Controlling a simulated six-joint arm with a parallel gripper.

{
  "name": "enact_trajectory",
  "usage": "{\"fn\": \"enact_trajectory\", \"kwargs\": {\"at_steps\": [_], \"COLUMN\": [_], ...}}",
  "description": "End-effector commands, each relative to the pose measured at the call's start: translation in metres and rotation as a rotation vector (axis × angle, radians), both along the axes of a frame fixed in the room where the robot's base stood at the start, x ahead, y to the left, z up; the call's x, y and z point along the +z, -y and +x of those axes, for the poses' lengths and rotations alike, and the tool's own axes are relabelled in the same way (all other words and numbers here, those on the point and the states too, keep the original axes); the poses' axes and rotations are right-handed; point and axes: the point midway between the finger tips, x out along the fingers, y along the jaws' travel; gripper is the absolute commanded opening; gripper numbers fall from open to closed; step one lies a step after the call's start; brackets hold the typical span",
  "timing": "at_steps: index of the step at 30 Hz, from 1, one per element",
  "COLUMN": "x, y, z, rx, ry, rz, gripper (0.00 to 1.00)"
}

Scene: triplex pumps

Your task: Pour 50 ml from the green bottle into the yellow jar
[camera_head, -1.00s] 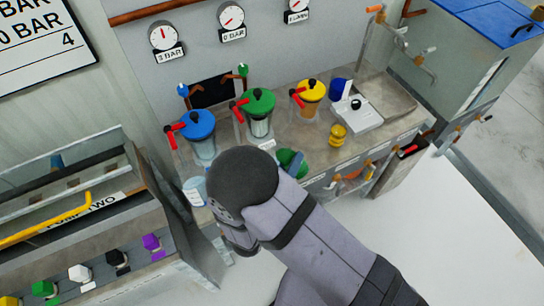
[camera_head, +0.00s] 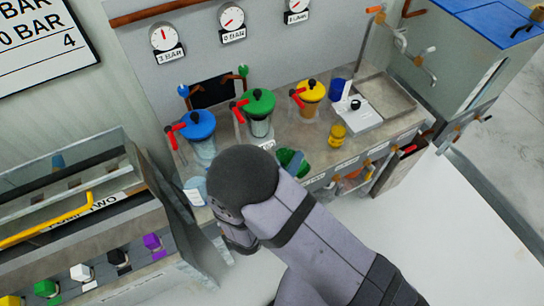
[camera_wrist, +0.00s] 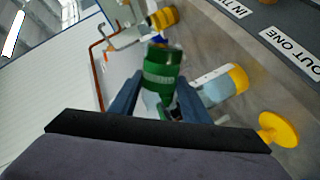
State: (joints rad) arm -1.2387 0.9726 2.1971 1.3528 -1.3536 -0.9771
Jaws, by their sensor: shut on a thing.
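The green bottle (camera_wrist: 163,68) is between the two blue fingers of my gripper (camera_wrist: 160,84) in the wrist view, and the gripper is shut on it. In the head view the green bottle (camera_head: 291,161) shows just past my arm, above the bench front, and looks tilted. My fingers are hidden behind my arm there. The yellow jar (camera_head: 337,135) stands on the bench to the right of the green bottle, apart from it. The bottle's mouth and any liquid flow are too small to make out.
Blue-lidded (camera_head: 198,125), green-lidded (camera_head: 258,102) and yellow-lidded (camera_head: 311,91) pump vessels with red handles stand behind. A white scale (camera_head: 357,113) and a blue cup (camera_head: 337,88) are near the jar. A pale labelled container (camera_head: 195,189) is left of my arm.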

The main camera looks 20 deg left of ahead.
Motion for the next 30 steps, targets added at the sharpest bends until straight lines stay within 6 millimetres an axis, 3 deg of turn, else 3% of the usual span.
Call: {"fn": "enact_trajectory", "kwargs": {"at_steps": [30], "x": [0.005], "y": [0.0006], "z": [-0.0002], "rx": [0.0], "ry": [-0.014], "rz": [-0.058], "gripper": [0.15]}}
